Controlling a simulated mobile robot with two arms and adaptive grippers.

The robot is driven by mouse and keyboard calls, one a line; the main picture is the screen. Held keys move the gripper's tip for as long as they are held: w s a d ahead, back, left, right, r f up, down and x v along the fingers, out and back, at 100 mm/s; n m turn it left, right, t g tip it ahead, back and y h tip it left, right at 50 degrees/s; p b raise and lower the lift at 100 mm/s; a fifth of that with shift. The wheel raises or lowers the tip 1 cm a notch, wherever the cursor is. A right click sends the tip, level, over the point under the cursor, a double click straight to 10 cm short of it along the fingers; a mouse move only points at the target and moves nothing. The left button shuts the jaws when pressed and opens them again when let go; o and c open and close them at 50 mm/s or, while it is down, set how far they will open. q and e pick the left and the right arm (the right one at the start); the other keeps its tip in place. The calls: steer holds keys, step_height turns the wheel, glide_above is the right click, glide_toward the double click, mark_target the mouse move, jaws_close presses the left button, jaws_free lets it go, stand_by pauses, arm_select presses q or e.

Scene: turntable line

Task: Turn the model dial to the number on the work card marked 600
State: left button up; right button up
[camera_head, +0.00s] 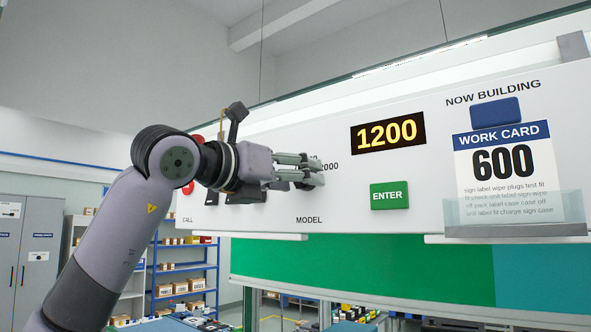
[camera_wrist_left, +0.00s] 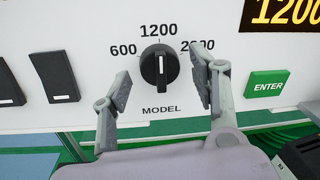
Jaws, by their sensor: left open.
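The model dial (camera_wrist_left: 161,67) is a round black knob with a white pointer line. It stands upright, pointing at 1200, with 600 to its left and 2000 to its right. In the head view my gripper hides the dial. My left gripper (camera_wrist_left: 160,88) is open, with one finger on each side of the dial in the wrist view; I cannot tell if they touch it. The left gripper also shows in the head view (camera_head: 318,172). The work card (camera_head: 502,165) reads 600. The display (camera_head: 388,133) reads 1200. My right gripper is in neither view.
The green ENTER button (camera_head: 389,195) sits right of the dial and also shows in the wrist view (camera_wrist_left: 266,83). Two black switches (camera_wrist_left: 54,76) are left of the dial. A clear holder (camera_head: 515,213) covers the card's bottom. A red button (camera_head: 188,187) is behind my arm.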

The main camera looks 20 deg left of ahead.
arm_select(q)
steer(key=shift+w, duration=0.15)
steer(key=c, duration=1.2)
steer(key=shift+o, duration=0.2)
steer(key=shift+d+n+t+y+b, duration=0.15)
steer(key=shift+n+t+b, duration=0.1)
steer(key=shift+n+b, duration=2.8)
steer(key=shift+d+n+t+y+b, duration=0.2)
steer(key=shift+n+b, duration=1.75)
steer(key=shift+n, duration=2.1)
steer(key=shift+a+n, duration=0.1)
steer(key=shift+n, duration=0.2)
